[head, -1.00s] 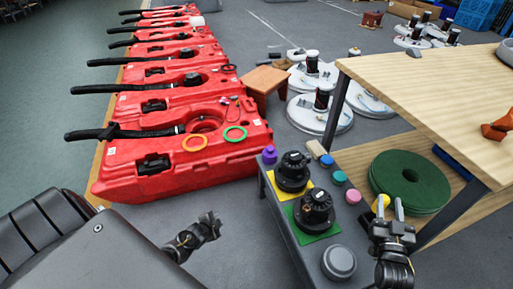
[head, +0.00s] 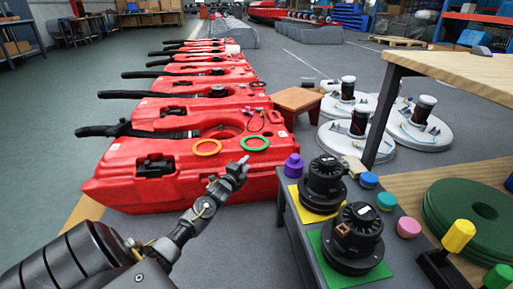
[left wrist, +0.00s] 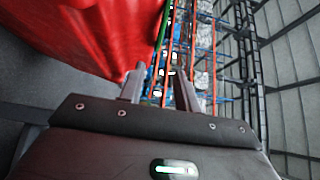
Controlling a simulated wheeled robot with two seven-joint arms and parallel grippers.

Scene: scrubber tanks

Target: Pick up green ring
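The green ring (head: 255,150) lies flat on top of the nearest red scrubber tank (head: 130,180), close to its right end, in the head view. My left gripper (head: 241,165) is just below and in front of the ring in the picture, apart from it. In the left wrist view, the two fingers of my left gripper (left wrist: 159,88) stand apart with nothing held between them. The red tank (left wrist: 90,35) fills the upper left there. My right gripper is not in view.
An orange ring (head: 207,154) lies left of the green one on the same tank. A grey bench with black motors (head: 352,238) and a purple knob (head: 293,166) stands to the right. A wooden stool (head: 298,101) is behind. Grey floor lies between tank and bench.

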